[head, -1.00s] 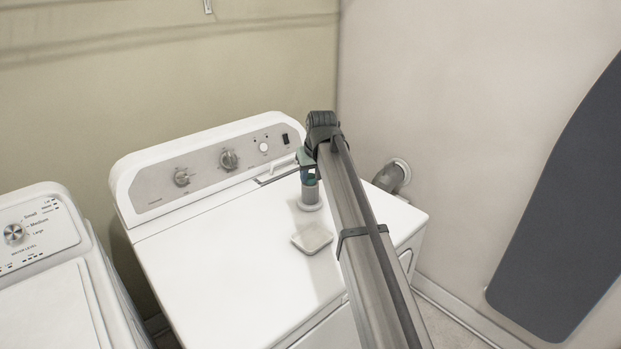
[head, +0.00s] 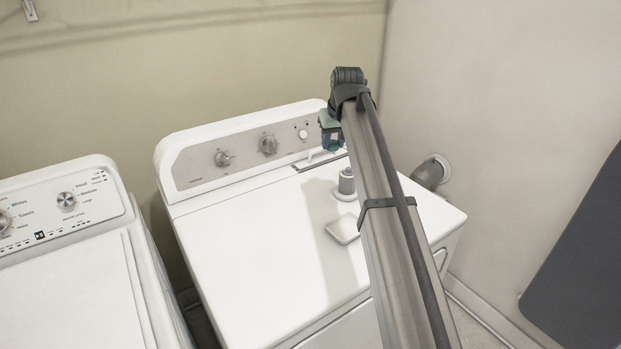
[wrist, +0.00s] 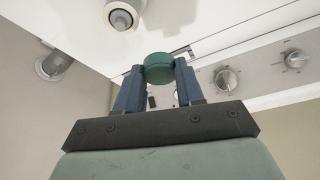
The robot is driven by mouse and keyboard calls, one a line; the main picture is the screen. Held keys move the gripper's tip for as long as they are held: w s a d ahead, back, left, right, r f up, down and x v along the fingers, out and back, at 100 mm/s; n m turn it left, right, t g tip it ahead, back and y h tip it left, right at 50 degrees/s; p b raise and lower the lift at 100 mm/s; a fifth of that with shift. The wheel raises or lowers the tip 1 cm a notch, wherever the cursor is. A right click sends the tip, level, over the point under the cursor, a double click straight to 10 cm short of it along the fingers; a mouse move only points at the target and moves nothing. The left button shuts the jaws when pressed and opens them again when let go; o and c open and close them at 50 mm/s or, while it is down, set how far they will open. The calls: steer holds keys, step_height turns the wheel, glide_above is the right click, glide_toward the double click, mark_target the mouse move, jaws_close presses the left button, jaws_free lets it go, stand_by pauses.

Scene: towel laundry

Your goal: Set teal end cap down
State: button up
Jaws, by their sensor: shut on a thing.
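The teal end cap (wrist: 159,68) is a short round piece held between the two blue fingers of my gripper (wrist: 158,80) in the wrist view. In the head view my gripper (head: 331,135) is raised above the back right of the white dryer top (head: 255,245), near its control panel. My arm partly hides it there. A grey cylinder on a round white base (head: 346,184) stands upright on the dryer, below and apart from my gripper. It also shows in the wrist view (wrist: 122,17).
A small white square dish (head: 342,229) lies on the dryer in front of the cylinder. The dryer top is clear to the left. A washer (head: 75,270) stands at the left. A wall vent pipe (head: 431,172) is at the right.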

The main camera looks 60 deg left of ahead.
steer(key=n, duration=0.2)
glide_above(296, 189)
steer(key=d, duration=0.2)
step_height(296, 189, down, 6)
steer(key=f, duration=0.1)
steer(key=n+g, duration=0.1)
steer(key=n, duration=0.1)
steer(key=shift+a+f, duration=0.2)
steer(key=shift+f, duration=2.1)
steer(key=shift+a+f, duration=0.2)
steer(key=shift+f, duration=2.05)
steer(key=shift+f, duration=0.15)
steer(key=o, duration=1)
steer(key=v, duration=1.2)
steer(key=shift+w+d, duration=0.15)
steer(key=shift+w, duration=0.05)
